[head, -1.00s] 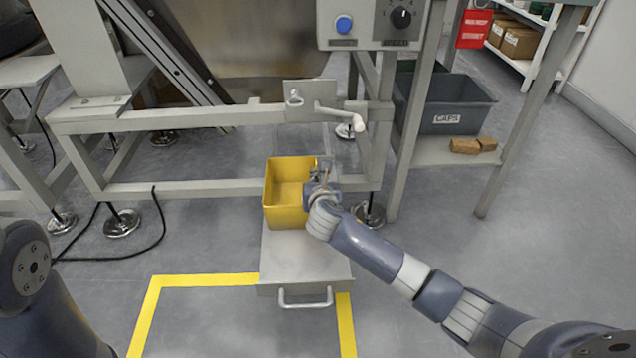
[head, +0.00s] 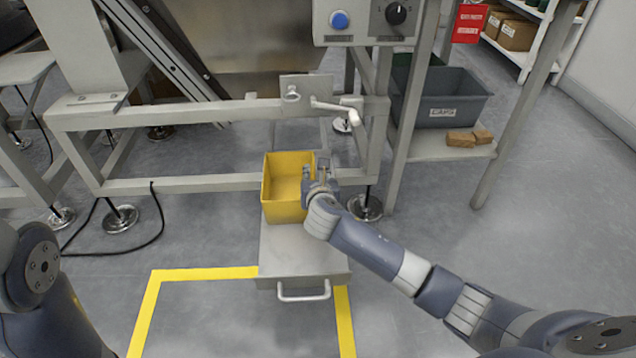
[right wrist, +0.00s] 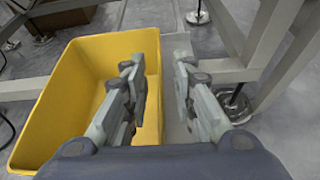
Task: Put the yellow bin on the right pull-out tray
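The tray is drawn out toward me. My right gripper (head: 315,172) is at the bin's right wall. In the right wrist view the gripper (right wrist: 160,66) has its fingers apart, one over the inside of the yellow bin (right wrist: 75,85) and one outside the right wall; neither clearly presses on it. My left arm shows at the lower left, but its gripper is out of view.
The tray's front handle (head: 303,292) faces me above yellow floor tape (head: 205,273). A crank handle (head: 335,108) sticks out above the bin. A grey caps bin (head: 440,98) and brown blocks (head: 469,138) stand on a shelf at right.

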